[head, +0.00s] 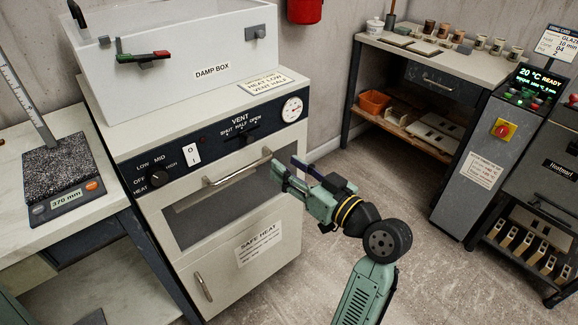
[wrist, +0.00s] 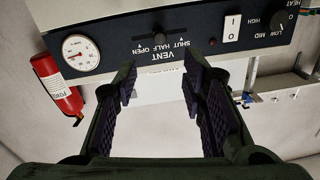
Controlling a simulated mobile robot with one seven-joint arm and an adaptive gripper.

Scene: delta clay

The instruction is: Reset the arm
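My green arm reaches in from the bottom of the head view, and my gripper (head: 284,171) is in front of the oven's right side, near the right end of the door handle (head: 238,173). In the wrist view, my gripper (wrist: 160,80) has its two dark padded fingers spread apart with nothing between them. The oven's control panel (wrist: 160,42), with its vent slider, dial gauge and switch, lies beyond the fingertips. I cannot tell the exact gap between the fingers and the oven front.
A white damp box (head: 180,50) stands on the oven. A scale with a ruler (head: 62,180) sits on the left counter. A workbench (head: 440,62) with small pots and a grey control cabinet (head: 490,165) stand to the right. Floor between oven and cabinet is clear.

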